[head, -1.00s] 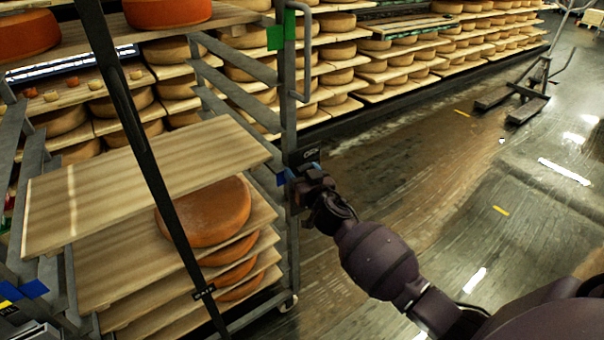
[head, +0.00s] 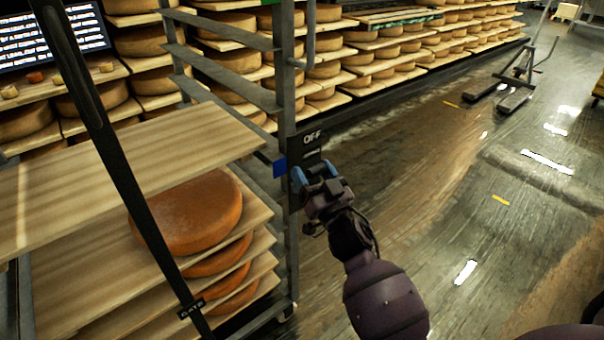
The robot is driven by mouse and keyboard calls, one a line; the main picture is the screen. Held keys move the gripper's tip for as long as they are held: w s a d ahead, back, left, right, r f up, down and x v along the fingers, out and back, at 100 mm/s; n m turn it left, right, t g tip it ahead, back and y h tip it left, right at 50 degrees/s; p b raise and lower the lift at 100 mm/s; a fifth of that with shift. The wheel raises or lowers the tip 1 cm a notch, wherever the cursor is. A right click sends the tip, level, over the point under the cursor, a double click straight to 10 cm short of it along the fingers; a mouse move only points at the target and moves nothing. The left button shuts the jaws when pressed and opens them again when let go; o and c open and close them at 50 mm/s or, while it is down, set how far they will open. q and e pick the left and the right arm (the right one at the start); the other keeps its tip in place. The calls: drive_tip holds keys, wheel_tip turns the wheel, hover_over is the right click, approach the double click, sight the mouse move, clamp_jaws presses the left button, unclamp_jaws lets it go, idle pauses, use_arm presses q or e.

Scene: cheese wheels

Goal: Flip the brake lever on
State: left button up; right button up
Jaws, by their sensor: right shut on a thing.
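The brake's black panel (head: 309,137), marked "OFF", sits on the upright post of the cheese rack (head: 287,100). My right gripper (head: 314,172) is at the panel's lower part, just under the lettering, with its blue fingertips against it. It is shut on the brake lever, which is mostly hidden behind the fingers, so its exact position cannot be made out. My left gripper is not in view.
A black bar marked "GATE" (head: 190,308) slants across the rack's front. Boards with orange cheese wheels (head: 190,215) fill the lower rack. Shelves of cheeses (head: 400,45) line the back. A wheeled lift (head: 517,80) stands at upper right.

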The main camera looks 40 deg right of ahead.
drive_tip(key=shift+s+f+b, duration=0.3)
drive_tip(key=shift+s+f, duration=0.3)
drive_tip(key=shift+f, duration=0.1)
drive_tip(key=shift+s+f+p, duration=0.35)
drive_tip(key=shift+s+f, duration=0.2)
drive_tip(key=shift+s, duration=0.05)
drive_tip(key=shift+s+f, duration=0.2)
drive_tip(key=shift+f, duration=0.3)
drive_tip(key=shift+c, duration=1)
drive_tip(key=shift+f, duration=0.15)
clamp_jaws()
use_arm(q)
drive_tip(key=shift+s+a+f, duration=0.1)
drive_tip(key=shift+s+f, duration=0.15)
use_arm(e)
drive_tip(key=shift+d, duration=0.15)
